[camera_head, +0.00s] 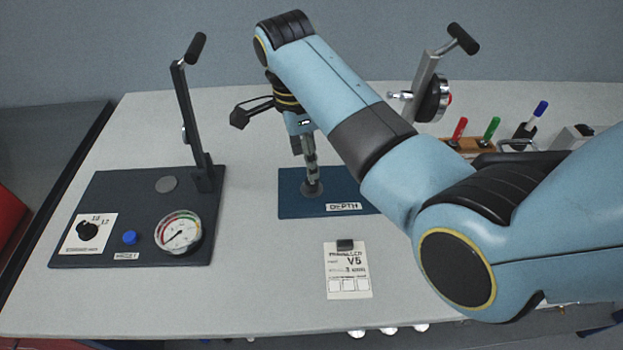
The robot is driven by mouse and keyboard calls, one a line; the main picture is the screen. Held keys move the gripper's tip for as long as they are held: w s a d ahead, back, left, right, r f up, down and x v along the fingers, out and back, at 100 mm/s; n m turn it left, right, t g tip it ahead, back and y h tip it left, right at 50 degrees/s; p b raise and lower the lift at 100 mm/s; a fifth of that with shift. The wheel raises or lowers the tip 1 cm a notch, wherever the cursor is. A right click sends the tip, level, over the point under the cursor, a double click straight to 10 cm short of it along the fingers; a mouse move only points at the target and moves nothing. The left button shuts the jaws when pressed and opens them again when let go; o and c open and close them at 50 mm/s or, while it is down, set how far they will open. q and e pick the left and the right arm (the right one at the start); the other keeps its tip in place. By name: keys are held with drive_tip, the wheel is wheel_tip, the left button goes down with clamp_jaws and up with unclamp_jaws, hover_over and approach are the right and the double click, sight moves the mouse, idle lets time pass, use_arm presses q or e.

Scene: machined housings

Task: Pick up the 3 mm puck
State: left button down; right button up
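No object clearly marked as a 3 mm puck can be made out. A flat grey disc (167,184) lies on the dark fixture at the left. Another round grey disc (312,188) is on the blue plate marked DEPTH (292,205), below a metal spindle (310,158). My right gripper (268,131) hangs above the back left of the blue plate, its dark fingers spread apart, apparently empty. My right arm hides part of the plate and the table behind it. My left gripper is out of view.
The left fixture (110,195) has an upright lever (192,115), a dial (178,232) and a blue button (129,237). A white card (347,272) lies in front. A dial and lever (430,98) and coloured pens (490,129) stand at the back right.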

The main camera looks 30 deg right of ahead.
sight(312, 182)
drive_tip(key=shift+d+f, duration=0.1)
drive_tip(key=shift+f, duration=0.5)
drive_tip(key=shift+w+f, duration=0.1)
drive_tip(key=shift+f, duration=0.2)
drive_tip(key=f, duration=0.4)
drive_tip(key=shift+d+f, duration=0.25)
drive_tip(key=shift+f, duration=0.35)
drive_tip(key=c, duration=0.3)
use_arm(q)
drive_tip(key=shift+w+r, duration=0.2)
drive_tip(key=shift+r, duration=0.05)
use_arm(e)
clamp_jaws()
